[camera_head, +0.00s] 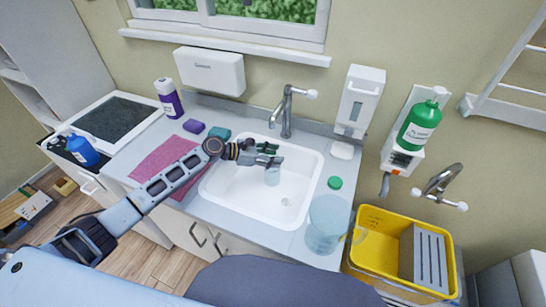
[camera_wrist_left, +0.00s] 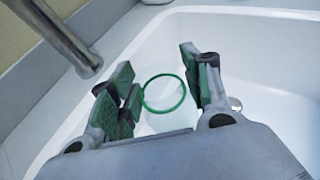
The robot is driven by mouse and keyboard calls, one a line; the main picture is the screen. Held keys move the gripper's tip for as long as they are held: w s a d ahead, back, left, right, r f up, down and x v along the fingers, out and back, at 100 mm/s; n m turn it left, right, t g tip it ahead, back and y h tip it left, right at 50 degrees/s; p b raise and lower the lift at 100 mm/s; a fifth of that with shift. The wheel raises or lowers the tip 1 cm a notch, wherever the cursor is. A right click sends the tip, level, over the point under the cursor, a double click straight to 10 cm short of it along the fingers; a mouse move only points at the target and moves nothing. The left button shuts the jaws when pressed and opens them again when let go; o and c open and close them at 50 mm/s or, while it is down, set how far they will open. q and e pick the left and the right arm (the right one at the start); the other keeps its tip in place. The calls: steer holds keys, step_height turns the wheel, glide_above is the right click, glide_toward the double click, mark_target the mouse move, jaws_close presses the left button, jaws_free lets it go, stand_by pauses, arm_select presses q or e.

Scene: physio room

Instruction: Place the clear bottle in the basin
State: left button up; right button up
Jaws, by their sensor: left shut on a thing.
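The clear bottle (camera_head: 272,176) hangs upright below my left gripper (camera_head: 262,157), inside the outline of the white basin (camera_head: 240,207). In the left wrist view the green rim and see-through body of the clear bottle (camera_wrist_left: 168,118) show between the green-padded fingers of the left gripper (camera_wrist_left: 165,85). The left gripper is shut on the bottle. The white basin (camera_wrist_left: 270,65) lies around and below it. I cannot tell whether the bottle's base touches the basin floor. My right gripper is not in view.
A tap (camera_head: 286,112) stands behind the basin. A large see-through jug (camera_head: 324,228) and a green cap (camera_head: 335,183) are at its right. A pink cloth (camera_head: 160,157), a purple sponge (camera_head: 194,126) and a teal sponge (camera_head: 218,133) lie left. A yellow crate (camera_head: 377,262) is right.

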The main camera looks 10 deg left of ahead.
arm_select(q)
steer(key=shift+f, duration=0.25)
steer(key=o, duration=1.3)
steer(key=shift+c, duration=0.2)
steer(key=shift+r, duration=0.1)
steer(key=v, duration=1.2)
